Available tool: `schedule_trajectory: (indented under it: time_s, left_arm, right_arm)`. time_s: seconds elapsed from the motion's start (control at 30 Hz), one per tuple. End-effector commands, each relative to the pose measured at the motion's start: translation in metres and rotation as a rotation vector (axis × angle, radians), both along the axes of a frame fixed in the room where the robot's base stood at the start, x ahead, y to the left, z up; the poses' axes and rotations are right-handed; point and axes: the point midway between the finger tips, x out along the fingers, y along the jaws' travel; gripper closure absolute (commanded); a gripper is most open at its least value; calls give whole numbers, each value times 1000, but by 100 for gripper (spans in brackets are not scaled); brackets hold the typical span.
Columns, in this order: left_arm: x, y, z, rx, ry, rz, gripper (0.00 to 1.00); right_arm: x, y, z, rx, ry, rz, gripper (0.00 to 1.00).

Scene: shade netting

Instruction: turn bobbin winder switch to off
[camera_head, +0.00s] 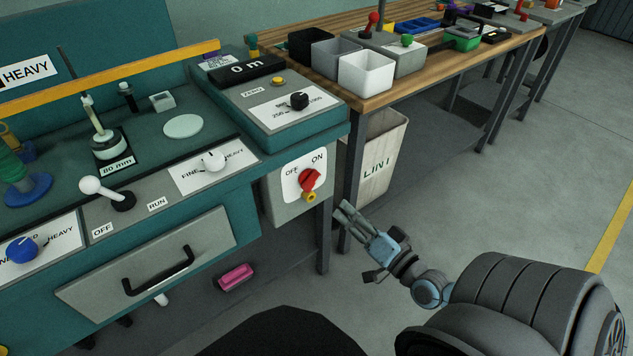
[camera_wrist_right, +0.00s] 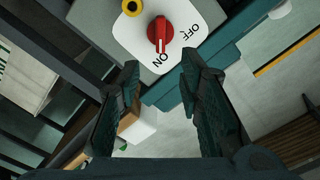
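A red rotary switch (camera_head: 309,180) sits on a white plate marked OFF and ON, on the front of a grey box at the teal bench's right end. In the right wrist view the red switch (camera_wrist_right: 160,35) has its handle pointing at ON. My right gripper (camera_head: 343,212) is just right of and below the switch in the head view, apart from it. In the right wrist view my right gripper (camera_wrist_right: 160,65) is open, with nothing between its fingers and the switch beyond the tips. My left gripper is out of view.
A yellow ring (camera_head: 310,197) is just below the switch. A white-knobbed lever (camera_head: 92,186) stands by OFF and RUN labels. A wooden bench (camera_head: 440,65) with bins is behind. A pink box (camera_head: 236,277) lies below the drawer. Floor at right is clear.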

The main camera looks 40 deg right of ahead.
Motion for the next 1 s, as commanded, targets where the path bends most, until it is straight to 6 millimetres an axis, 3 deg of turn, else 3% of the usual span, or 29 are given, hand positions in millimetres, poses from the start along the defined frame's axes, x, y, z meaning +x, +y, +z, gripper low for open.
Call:
schedule_trajectory:
  time_s: [0.3,0.4,0.6,0.83,1.0]
  left_arm:
    - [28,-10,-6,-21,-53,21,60]
    - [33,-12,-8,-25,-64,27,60]
    - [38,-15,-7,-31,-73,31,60]
    - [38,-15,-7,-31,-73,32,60]
    - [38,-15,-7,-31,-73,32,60]
  right_arm:
    - [91,-2,1,0,-4,-2,67]
    - [110,-3,1,-3,-2,-2,67]
    - [126,-3,1,-3,1,0,67]
    - [127,-3,2,-4,2,1,67]
    - [127,-3,2,-4,2,1,92]
